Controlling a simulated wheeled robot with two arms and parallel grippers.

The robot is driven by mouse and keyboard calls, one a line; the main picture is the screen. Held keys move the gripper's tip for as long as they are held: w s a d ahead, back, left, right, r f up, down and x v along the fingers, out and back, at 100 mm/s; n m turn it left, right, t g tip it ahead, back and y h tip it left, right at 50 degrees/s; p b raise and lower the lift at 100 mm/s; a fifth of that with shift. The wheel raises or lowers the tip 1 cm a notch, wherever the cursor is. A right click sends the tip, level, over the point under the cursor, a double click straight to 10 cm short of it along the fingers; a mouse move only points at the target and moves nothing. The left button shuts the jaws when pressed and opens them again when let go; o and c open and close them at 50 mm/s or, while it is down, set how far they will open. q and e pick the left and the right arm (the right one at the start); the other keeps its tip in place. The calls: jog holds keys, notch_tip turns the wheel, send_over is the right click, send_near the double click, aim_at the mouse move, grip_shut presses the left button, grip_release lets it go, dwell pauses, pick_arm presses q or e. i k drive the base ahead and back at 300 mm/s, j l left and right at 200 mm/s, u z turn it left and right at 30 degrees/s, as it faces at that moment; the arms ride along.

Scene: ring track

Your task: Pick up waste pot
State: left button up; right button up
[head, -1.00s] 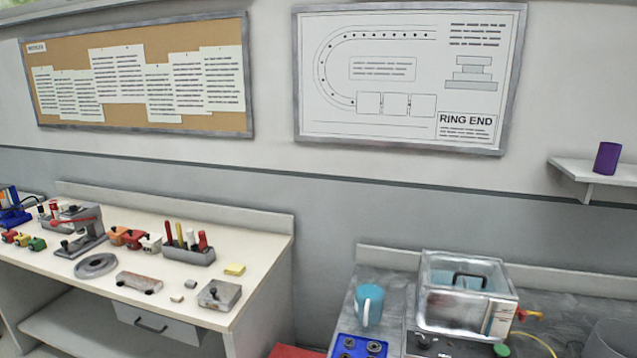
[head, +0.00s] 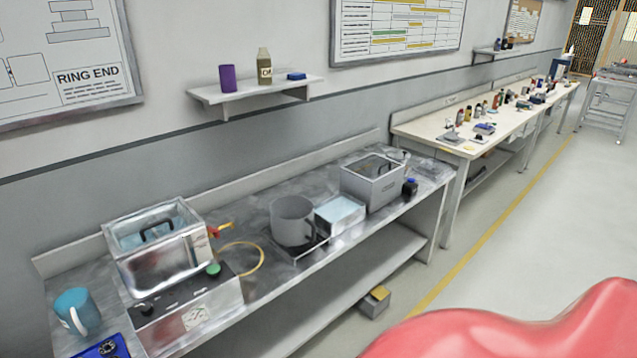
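No readable label shows which vessel is the waste pot. Neither of my grippers is in view, and nothing is seen held.
A small box (head: 375,301) sits on the floor.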

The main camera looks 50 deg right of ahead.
aim_at(292, 218)
jog(key=z, duration=1.45)
